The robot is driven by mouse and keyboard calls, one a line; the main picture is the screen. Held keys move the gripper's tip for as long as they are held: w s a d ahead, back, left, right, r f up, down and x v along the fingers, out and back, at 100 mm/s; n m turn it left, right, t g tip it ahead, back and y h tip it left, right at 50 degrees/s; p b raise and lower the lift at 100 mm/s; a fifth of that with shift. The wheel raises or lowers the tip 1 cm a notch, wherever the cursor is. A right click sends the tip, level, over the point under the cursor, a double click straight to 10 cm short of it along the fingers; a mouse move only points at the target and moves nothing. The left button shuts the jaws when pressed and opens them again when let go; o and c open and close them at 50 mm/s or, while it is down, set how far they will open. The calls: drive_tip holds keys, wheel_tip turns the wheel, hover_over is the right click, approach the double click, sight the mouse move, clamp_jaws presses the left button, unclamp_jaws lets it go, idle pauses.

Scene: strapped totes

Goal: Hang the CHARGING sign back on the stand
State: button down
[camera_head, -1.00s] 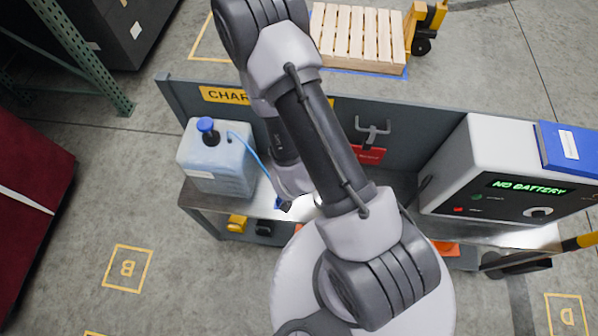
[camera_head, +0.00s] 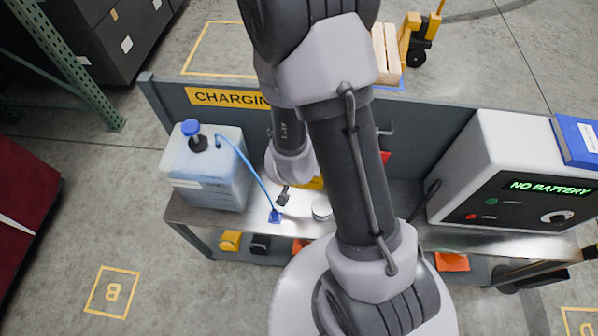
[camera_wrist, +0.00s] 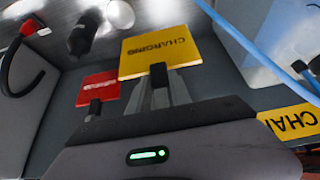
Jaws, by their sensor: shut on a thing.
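The yellow CHARGING sign (camera_wrist: 160,52) is in my gripper (camera_wrist: 158,78), whose fingers are closed at its edge in the wrist view. Its lettering appears upside down there. In the head view only a yellow piece of the sign (camera_head: 312,184) shows beside my wrist, above the bench; my arm hides the rest. A grey hook (camera_head: 385,132) is on the grey back panel (camera_head: 430,132) of the stand, mostly behind my arm. A red sign (camera_wrist: 97,90) is at the panel, left of the yellow sign in the wrist view. The held sign appears apart from the hook.
A bluish jug (camera_head: 207,175) with a blue hose stands left on the metal bench (camera_head: 400,215). A charger box (camera_head: 515,180) reading NO BATTERY stands right. A round metal item (camera_head: 322,211) lies on the bench. A yellow CHARGING banner (camera_head: 228,97) is on the panel.

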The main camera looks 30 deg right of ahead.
drive_tip(key=shift+w+f+b, duration=0.1)
drive_tip(key=shift+f+b, duration=0.15)
drive_tip(key=shift+b, duration=0.15)
drive_tip(key=w+d+f, duration=0.2)
drive_tip(key=w+d, duration=0.4)
drive_tip(key=w, duration=0.3)
drive_tip(key=shift+d+f+b, duration=0.15)
drive_tip(key=shift+f+b, duration=0.1)
drive_tip(key=shift+b, duration=0.05)
